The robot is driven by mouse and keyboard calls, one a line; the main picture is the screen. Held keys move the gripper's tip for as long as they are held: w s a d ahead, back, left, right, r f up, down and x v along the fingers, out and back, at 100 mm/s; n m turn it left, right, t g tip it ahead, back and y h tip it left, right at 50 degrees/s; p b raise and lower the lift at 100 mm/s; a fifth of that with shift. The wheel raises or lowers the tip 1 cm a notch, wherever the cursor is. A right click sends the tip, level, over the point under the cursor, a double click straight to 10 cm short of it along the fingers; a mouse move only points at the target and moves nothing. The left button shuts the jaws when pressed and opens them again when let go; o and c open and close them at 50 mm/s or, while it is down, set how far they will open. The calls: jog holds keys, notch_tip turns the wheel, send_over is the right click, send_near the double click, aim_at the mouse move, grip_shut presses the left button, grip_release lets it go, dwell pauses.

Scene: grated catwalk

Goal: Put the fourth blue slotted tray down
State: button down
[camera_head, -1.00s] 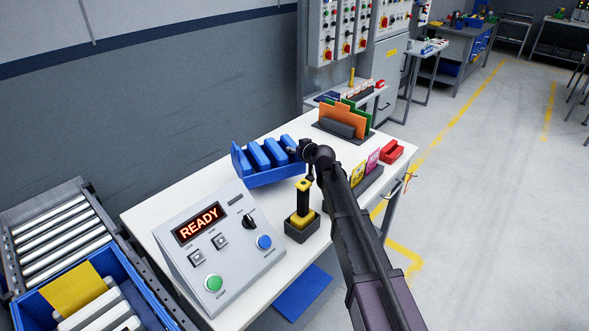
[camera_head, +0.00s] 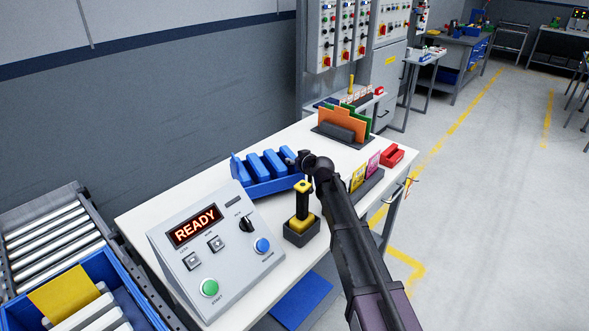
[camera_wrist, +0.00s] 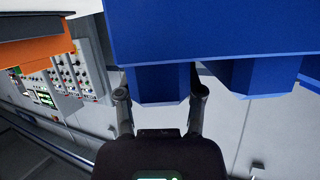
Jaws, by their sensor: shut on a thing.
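The blue slotted tray (camera_head: 268,187) is at the back left of the white table (camera_head: 190,190), behind the control box, with several rounded blue blocks in a row. My gripper (camera_head: 299,161) is at the tray's right end. In the wrist view the tray (camera_wrist: 225,30) fills the upper right, and my gripper (camera_wrist: 161,93) has a finger on each side of a blue block below it, shut on it. The tray looks roughly level, at or just above the tabletop; I cannot tell whether it touches.
A file rack with orange and green sheets (camera_head: 343,123) is behind right. A red bin (camera_head: 392,157) and cards are to the right. A roller conveyor (camera_head: 50,232) is at left.

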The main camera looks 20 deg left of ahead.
jog(key=shift+f+b, duration=1.3)
jog(key=shift+f, duration=0.3)
jog(key=shift+c, duration=1)
grip_release()
jog(key=shift+s+d+r, duration=0.1)
jog(key=shift+r, duration=0.05)
jog(key=p+v, duration=0.4)
jog(key=v, duration=0.7)
jog(key=shift+s+p, duration=0.3)
jog(key=shift+d+r, duration=0.15)
